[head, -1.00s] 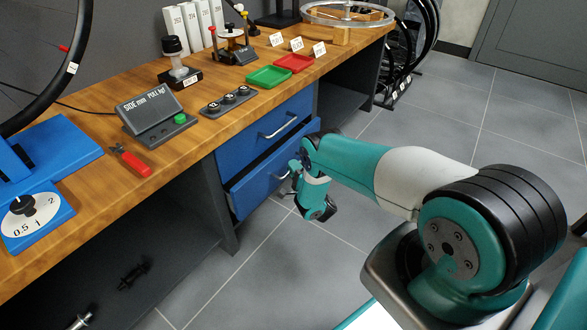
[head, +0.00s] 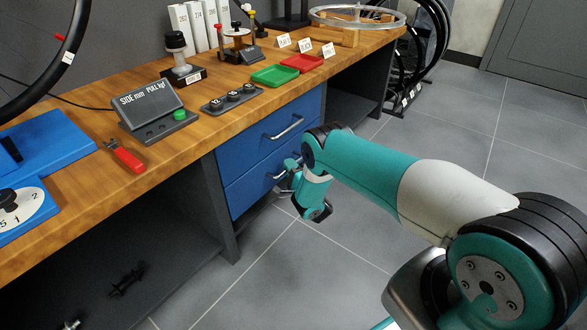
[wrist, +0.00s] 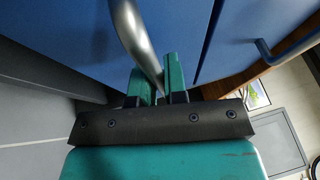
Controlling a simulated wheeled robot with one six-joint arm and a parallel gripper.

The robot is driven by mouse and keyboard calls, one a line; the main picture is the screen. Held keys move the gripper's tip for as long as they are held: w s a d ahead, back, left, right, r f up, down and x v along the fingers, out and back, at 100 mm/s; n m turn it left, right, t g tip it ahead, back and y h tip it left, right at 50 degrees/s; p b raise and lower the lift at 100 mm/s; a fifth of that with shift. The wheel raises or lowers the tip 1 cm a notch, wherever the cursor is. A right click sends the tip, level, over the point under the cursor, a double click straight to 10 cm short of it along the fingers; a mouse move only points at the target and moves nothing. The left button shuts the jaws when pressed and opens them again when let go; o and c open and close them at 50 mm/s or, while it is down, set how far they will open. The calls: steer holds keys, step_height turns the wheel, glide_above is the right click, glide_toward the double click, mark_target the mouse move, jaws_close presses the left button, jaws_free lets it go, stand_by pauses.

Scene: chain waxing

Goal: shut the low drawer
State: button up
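The low drawer (head: 243,193) is the lower of two blue fronts under the bench; its front looks flush or nearly flush with the upper drawer (head: 262,140). My gripper (head: 290,170) is at the low drawer's silver handle, partly hiding it in the head view. In the wrist view, the handle (wrist: 135,35) runs down between the two teal fingers of my gripper (wrist: 158,80). The fingers are close together on either side of the bar and look shut on it. Any small gap left behind the drawer front cannot be made out.
The wooden bench top (head: 200,140) above holds a green tray (head: 274,75), a red tray (head: 304,63), red-handled pliers (head: 126,156) and a grey gauge box (head: 150,110). The grey tiled floor (head: 265,265) in front of the drawers is clear.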

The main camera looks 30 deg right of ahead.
steer(key=o, duration=0.4)
steer(key=shift+w+a, duration=0.2)
steer(key=shift+s+d, duration=0.1)
steer(key=shift+s, duration=0.05)
steer(key=shift+s+p, duration=0.25)
steer(key=shift+p, duration=0.2)
steer(key=s+f+p, duration=0.3)
steer(key=s+p, duration=0.6)
steer(key=s, duration=0.7)
steer(key=shift+s+d+p, duration=0.2)
steer(key=shift+s+p, duration=0.05)
steer(key=shift+p, duration=0.1)
